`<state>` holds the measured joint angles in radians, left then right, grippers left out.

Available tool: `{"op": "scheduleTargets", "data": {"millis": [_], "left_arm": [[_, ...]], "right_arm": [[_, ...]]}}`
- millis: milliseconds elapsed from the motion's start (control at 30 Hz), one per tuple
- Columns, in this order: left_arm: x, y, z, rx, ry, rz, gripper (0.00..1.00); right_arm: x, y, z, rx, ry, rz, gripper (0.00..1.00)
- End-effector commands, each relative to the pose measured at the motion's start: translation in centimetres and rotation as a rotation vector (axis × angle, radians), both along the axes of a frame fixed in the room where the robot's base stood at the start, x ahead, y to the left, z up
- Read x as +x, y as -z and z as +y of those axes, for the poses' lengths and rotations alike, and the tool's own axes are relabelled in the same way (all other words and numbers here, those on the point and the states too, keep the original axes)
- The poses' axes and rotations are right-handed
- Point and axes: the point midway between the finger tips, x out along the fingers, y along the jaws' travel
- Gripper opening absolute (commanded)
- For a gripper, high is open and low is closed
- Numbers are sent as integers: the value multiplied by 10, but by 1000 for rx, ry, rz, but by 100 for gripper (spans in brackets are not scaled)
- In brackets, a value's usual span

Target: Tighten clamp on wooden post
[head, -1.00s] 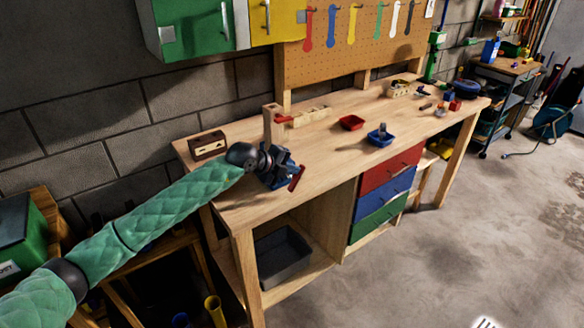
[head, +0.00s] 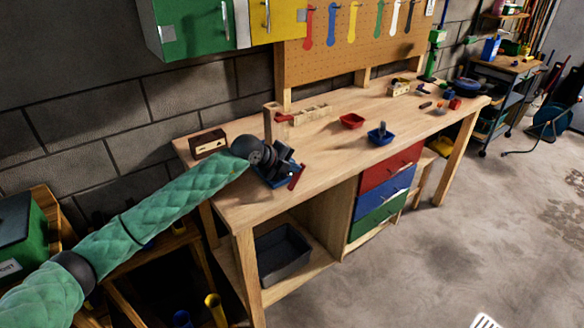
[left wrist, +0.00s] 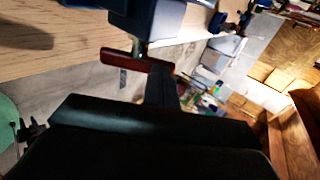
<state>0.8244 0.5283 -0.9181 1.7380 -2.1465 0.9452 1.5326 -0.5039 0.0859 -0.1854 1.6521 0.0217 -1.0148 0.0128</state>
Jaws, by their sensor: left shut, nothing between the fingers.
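The clamp is a blue bench vise (head: 287,182) at the near left of the workbench, with a red handle bar (head: 297,177) at its front. A wooden post (head: 269,122) stands upright behind my gripper; my gripper hides its lower part and much of the vise. My left gripper (head: 287,157) is shut and empty, close to the vise and handle. In the left wrist view the vise (left wrist: 145,17) is at the top and the red handle (left wrist: 124,61) lies beside the dark finger (left wrist: 162,87); I cannot tell whether they touch. My right gripper is not seen.
A pegboard (head: 345,55) and green cabinet (head: 190,28) are above. Open floor (head: 430,265) lies at the right.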

Motion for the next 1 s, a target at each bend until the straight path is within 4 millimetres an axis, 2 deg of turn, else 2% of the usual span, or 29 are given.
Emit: {"op": "scheduleTargets", "data": {"millis": [200,500,600,667,767,1000], "left_arm": [[2,-2,-4,59,0,43,0],[8,-2,-13,232,1,168,0],[10,0,-16,288,2,208,0],[11,1,-17,315,2,228,0],[12,4,-17,344,1,251,0],[13,4,-21,341,2,249,0]], "right_arm": [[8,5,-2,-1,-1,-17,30],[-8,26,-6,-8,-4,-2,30],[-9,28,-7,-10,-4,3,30],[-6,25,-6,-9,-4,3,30],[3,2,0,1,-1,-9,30],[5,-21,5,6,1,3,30]]}}
